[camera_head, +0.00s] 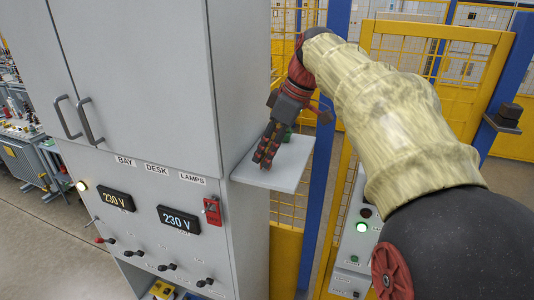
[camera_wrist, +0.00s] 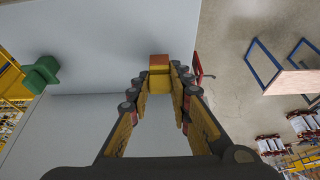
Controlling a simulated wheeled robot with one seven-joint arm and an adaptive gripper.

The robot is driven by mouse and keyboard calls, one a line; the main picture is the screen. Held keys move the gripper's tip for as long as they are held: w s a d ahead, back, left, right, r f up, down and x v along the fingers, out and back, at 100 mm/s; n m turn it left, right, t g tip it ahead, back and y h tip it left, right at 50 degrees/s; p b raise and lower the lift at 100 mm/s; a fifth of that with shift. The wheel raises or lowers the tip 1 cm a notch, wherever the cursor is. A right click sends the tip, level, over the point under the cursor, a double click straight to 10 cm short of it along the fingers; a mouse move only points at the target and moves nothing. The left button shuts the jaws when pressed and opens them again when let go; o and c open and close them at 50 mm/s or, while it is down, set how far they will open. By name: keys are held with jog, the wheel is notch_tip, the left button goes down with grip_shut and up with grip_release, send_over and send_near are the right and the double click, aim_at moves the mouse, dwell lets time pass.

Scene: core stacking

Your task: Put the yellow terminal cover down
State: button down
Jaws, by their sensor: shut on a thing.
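My gripper (camera_head: 264,158) reaches down to the small grey shelf (camera_head: 285,178) on the right side of the cabinet. In the wrist view my gripper (camera_wrist: 159,88) is shut on the yellow terminal cover (camera_wrist: 159,72), a small block with an orange-red end, held between the fingertips. The cover is hard to make out in the head view, where the fingers hide it. I cannot tell whether it touches the shelf. A green object (camera_head: 289,133) is by the shelf's back, partly behind my gripper; it also shows at the left of the wrist view (camera_wrist: 41,75).
The grey cabinet (camera_head: 140,80) stands left of the shelf, with displays, knobs and a red device (camera_head: 212,211) on its front. A blue post (camera_head: 322,150) and yellow mesh fence stand close behind the shelf. The shelf's right part looks bare.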

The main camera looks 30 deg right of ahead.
jog(key=shift+f, duration=0.35)
jog(key=shift+f, duration=0.1)
jog(key=c, duration=1.6)
grip_release()
jog(key=shift+c, duration=0.2)
jog(key=shift+d+r, duration=0.1)
jog(key=shift+r, duration=0.3)
jog(key=v, duration=1.1)
jog(key=s+a+f+m+h, duration=0.1)
jog(key=s+a+f+m, duration=0.1)
jog(key=s+a+f, duration=0.3)
jog(key=s+a+f+m+h, duration=0.1)
jog(key=s+a+f+m, duration=0.1)
jog(key=a+f, duration=0.45)
jog(key=s+a+f+m+t, duration=0.1)
jog(key=s+a+f, duration=0.1)
jog(key=s+f, duration=0.3)
jog(key=s+a+f+m+t, duration=0.1)
jog(key=s+a+f+m, duration=0.1)
jog(key=f, duration=0.9)
jog(key=s+a, duration=0.1)
jog(key=s, duration=0.1)
jog(key=shift+s+a+m+h, duration=0.25)
jog(key=shift+s+m+h, duration=0.05)
jog(key=shift+s+h, duration=0.1)
